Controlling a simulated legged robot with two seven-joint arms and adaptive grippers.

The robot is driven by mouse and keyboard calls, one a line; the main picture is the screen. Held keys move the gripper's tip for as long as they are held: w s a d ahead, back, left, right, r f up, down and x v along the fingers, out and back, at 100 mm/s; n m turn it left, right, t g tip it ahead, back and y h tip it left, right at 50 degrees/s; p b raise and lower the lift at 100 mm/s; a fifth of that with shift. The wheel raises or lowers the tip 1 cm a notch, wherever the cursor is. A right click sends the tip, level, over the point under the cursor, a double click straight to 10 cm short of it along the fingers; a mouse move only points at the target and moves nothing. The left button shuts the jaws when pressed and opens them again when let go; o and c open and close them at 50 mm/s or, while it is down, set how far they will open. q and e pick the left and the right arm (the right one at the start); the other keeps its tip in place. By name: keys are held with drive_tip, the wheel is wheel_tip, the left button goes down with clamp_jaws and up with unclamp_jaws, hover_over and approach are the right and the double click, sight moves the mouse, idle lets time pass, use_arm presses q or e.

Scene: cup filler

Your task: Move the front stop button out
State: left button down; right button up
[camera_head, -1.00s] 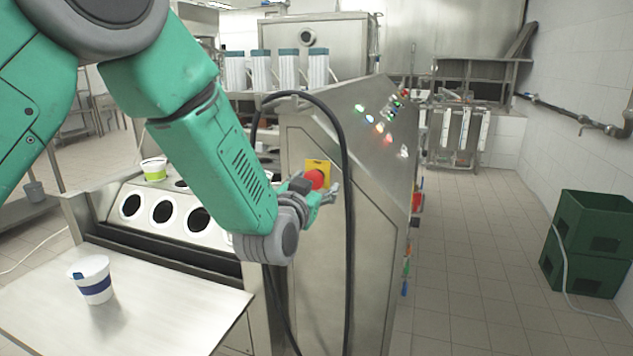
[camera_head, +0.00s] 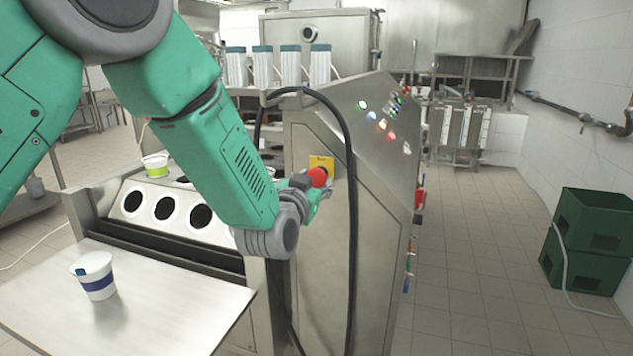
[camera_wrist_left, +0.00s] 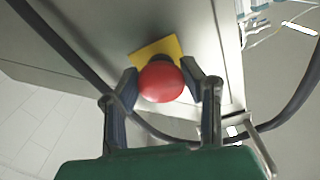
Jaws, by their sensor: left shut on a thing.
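The front stop button is a red mushroom knob (camera_head: 318,178) on a yellow plate (camera_head: 321,161) on the machine's steel side panel. My left gripper (camera_head: 314,187) is at the button, with the arm reaching in from the left. In the left wrist view the red knob (camera_wrist_left: 160,82) sits between the two fingers of my left gripper (camera_wrist_left: 164,84), which is shut on it. The yellow plate (camera_wrist_left: 157,48) shows just behind the knob. My right gripper is not in view.
A black cable (camera_head: 350,200) hangs in an arc close beside the button and crosses the left wrist view (camera_wrist_left: 75,55). A white cup with a blue band (camera_head: 96,276) stands on the steel table (camera_head: 160,315). Green crates (camera_head: 590,240) stand at the right.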

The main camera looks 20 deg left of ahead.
use_arm(q)
drive_tip(key=shift+r, duration=0.15)
drive_tip(key=c, duration=1.2)
unclamp_jaws()
drive_tip(key=shift+o, duration=1.1)
drive_tip(key=shift+s+r, duration=0.1)
drive_tip(key=shift+s, duration=0.05)
drive_tip(key=shift+s+d, duration=0.1)
drive_tip(key=shift+s, duration=0.05)
drive_tip(key=shift+d, duration=0.1)
drive_tip(key=s, duration=1.2)
drive_tip(key=shift+w+a, duration=0.1)
drive_tip(key=shift+a, duration=0.1)
